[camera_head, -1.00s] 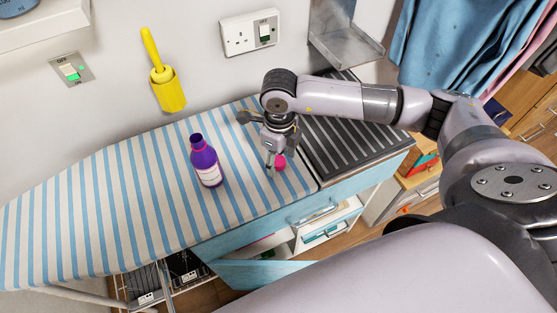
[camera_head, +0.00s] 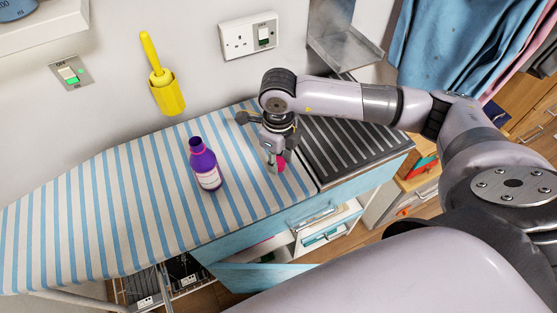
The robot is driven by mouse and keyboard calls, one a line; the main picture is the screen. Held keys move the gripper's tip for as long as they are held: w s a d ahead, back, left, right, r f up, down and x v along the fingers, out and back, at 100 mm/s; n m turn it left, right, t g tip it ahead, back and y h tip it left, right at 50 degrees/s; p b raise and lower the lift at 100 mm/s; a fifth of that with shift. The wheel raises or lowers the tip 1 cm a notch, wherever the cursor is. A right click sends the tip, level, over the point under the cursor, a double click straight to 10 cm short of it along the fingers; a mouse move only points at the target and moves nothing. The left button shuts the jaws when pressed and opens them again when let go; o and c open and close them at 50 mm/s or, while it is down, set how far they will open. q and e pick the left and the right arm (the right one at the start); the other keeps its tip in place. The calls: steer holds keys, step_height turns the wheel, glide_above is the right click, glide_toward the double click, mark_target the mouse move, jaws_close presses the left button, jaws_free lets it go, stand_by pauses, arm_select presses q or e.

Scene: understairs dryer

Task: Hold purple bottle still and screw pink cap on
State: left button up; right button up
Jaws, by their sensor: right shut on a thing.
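The purple bottle (camera_head: 204,166) stands upright on the striped ironing board, with a pale label on its front. Its neck is open at the top, with a pink ring below the opening. The pink cap (camera_head: 281,162) is at the board's right part, to the right of the bottle and apart from it. My right gripper (camera_head: 276,167) points down and is shut on the pink cap, its fingers hiding part of it. I cannot tell whether the cap still touches the board. My left gripper is not in view.
The striped ironing board (camera_head: 110,215) is clear left of the bottle. A dark ribbed rack (camera_head: 345,140) lies right of my right gripper. A yellow brush holder (camera_head: 167,95) and a socket (camera_head: 249,36) are on the wall behind. An open drawer (camera_head: 325,222) is below.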

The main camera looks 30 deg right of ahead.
mark_target(279, 162)
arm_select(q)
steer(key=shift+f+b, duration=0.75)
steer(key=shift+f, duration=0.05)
arm_select(e)
step_height(279, 162, up, 19)
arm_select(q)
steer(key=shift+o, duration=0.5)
arm_select(e)
steer(key=shift+r, duration=0.1)
